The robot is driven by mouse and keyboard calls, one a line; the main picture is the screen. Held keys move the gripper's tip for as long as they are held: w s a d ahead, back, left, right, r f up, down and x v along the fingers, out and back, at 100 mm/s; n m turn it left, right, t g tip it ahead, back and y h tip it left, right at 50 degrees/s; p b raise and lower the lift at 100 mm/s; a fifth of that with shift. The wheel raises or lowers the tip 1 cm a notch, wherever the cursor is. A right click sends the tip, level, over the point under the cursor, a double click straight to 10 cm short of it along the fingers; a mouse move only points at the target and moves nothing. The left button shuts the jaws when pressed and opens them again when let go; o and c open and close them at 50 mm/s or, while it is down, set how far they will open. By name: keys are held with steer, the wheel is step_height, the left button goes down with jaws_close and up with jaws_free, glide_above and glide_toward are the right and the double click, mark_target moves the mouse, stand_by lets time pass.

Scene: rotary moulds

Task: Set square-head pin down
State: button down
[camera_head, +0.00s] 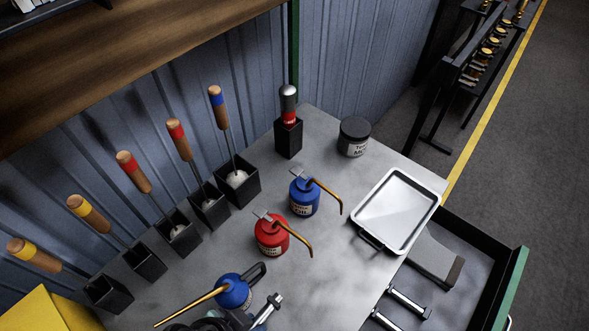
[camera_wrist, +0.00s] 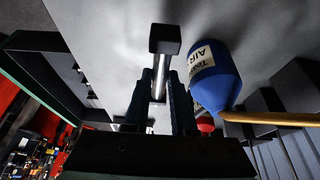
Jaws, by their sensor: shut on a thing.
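The square-head pin (camera_wrist: 164,40) is in my gripper (camera_wrist: 164,84). In the wrist view its dark square head sticks out past the fingertips, and its silver shank runs back between the two fingers. In the head view the pin (camera_head: 268,309) shows at the bottom edge, tilted, over or at the near part of the grey worktop (camera_head: 335,255). My gripper is shut on it and partly cut off there. I cannot tell whether the pin touches the worktop. Two similar pins (camera_head: 409,301) lie in the open drawer at the lower right.
A blue oil can (camera_head: 234,293) stands close beside my gripper; it also shows in the wrist view (camera_wrist: 214,80). A red can (camera_head: 271,236) and another blue can (camera_head: 304,198) stand farther back. A metal tray (camera_head: 397,211) sits at the right. Black holders (camera_head: 145,263) line the wall side.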

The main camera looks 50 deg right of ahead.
steer(key=d+p, duration=0.1)
steer(key=d, duration=0.4)
steer(key=d+p, duration=0.1)
steer(key=d, duration=0.4)
steer(key=w+d+p, duration=0.1)
steer(key=d+p, duration=0.1)
steer(key=d, duration=0.3)
steer(key=shift+d+r, duration=0.15)
steer(key=shift+d, duration=0.25)
step_height(320, 180, down, 3)
steer(key=shift+f+p, duration=0.15)
steer(key=shift+p, duration=0.3)
steer(key=shift+f, duration=0.2)
steer(key=shift+f+b, duration=0.4)
steer(key=shift+f, duration=0.15)
steer(key=shift+f, duration=0.1)
steer(key=c, duration=0.7)
jaws_free()
steer(key=shift+c, duration=0.2)
